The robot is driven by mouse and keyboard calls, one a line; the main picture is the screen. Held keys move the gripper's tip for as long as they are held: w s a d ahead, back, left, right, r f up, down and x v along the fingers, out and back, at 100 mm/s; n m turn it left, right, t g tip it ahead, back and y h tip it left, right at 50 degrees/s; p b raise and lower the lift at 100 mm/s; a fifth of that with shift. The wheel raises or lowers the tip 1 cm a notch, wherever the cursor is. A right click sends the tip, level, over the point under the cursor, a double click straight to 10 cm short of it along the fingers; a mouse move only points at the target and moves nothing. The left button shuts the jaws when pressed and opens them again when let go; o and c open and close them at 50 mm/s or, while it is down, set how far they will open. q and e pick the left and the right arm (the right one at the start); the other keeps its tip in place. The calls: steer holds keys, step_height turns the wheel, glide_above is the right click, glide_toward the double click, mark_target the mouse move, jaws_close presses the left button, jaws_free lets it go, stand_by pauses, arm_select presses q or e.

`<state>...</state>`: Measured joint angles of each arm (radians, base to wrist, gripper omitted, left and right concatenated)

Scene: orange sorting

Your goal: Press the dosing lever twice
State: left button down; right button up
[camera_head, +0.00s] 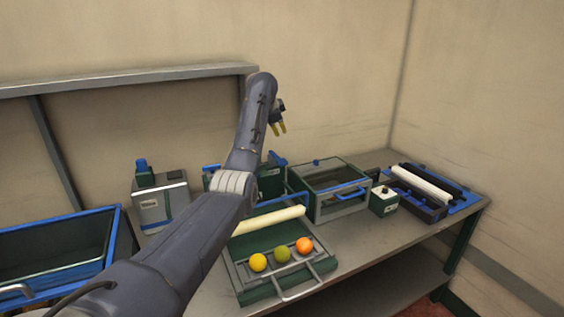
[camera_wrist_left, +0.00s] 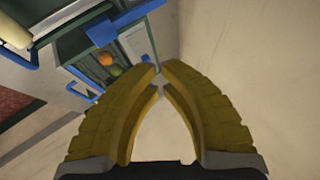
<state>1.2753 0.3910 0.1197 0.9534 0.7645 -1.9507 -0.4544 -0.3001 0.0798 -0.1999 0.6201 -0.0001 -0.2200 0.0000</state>
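My left gripper (camera_head: 278,129) hangs in the air above the back of the bench, clear of the machines. Its yellow fingers (camera_wrist_left: 160,72) nearly meet at the tips, with nothing between them. Below it stands a green machine (camera_head: 270,181), partly hidden by my left arm, with a blue part (camera_head: 277,159) on top. I cannot tell for sure whether this part is the dosing lever. The left wrist view shows a broad blue bar (camera_wrist_left: 121,25) near a box holding an orange fruit (camera_wrist_left: 105,58) and a greenish one. My right gripper is not in view.
A tray (camera_head: 321,267) in front holds a yellow, a green and an orange fruit. A glass-topped box (camera_head: 339,180), a small green box (camera_head: 383,200) and a roller unit (camera_head: 423,182) stand to the right. A grey machine (camera_head: 161,202) and blue-rimmed bin (camera_head: 62,221) are left.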

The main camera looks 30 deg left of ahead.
mark_target(277, 157)
arm_select(q)
steer(key=shift+w+d+r+h, duration=0.15)
steer(key=shift+d+h, duration=0.05)
steer(key=shift+d, duration=0.35)
steer(key=shift+w+d+r+h, duration=0.1)
steer(key=shift+d+h, duration=0.1)
steer(key=shift+d, duration=0.35)
steer(key=shift+f, duration=0.1)
steer(key=shift+f, duration=4.25)
steer(key=shift+f, duration=0.25)
steer(key=shift+f, duration=0.25)
